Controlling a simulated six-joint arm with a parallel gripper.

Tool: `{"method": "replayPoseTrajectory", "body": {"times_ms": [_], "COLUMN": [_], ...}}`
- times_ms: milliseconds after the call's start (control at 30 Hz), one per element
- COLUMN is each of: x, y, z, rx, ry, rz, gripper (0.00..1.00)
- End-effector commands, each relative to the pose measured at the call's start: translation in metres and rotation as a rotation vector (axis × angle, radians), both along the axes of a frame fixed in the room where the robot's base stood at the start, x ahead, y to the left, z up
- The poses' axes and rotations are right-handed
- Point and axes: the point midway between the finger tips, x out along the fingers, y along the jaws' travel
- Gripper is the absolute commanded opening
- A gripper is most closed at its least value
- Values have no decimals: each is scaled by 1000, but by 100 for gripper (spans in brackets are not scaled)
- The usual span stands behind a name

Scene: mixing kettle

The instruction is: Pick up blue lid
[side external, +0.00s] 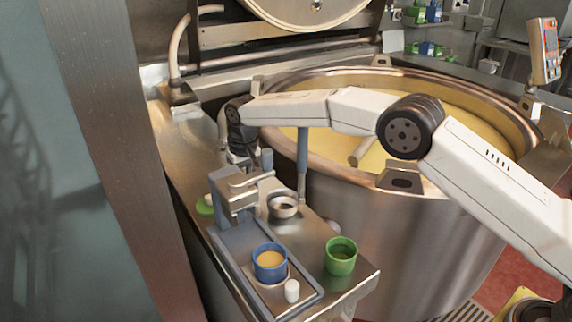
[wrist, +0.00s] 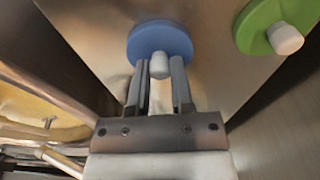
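The blue lid (wrist: 148,40) is a round disc with a white knob (wrist: 160,66), lying on the metal surface in the wrist view. My gripper (wrist: 159,68) is open, with its two fingertips at either side of the knob. Whether they touch it I cannot tell. In the side external view my gripper (side external: 250,162) points down behind the grey metal stand. The blue lid is hidden in that view.
A green lid (wrist: 256,22) with a white knob lies to the right in the wrist view. A blue cup (side external: 270,268), a green cup (side external: 341,262) and a small white cylinder (side external: 292,291) stand on the bench. The large kettle (side external: 400,245) is beside it.

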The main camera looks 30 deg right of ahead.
Motion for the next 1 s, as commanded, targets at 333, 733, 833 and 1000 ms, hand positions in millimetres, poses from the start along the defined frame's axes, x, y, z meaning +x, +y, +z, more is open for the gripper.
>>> {"method": "replayPoseTrajectory", "body": {"times_ms": [333, 733, 833, 1000], "x": [0, 0, 0, 1], "y": [0, 0, 0, 0], "z": [0, 9, 19, 42], "rx": [0, 0, 1, 1], "ry": [0, -1, -3, -3], "rz": [0, 0, 0, 0], "gripper": [0, 0, 0, 0]}}
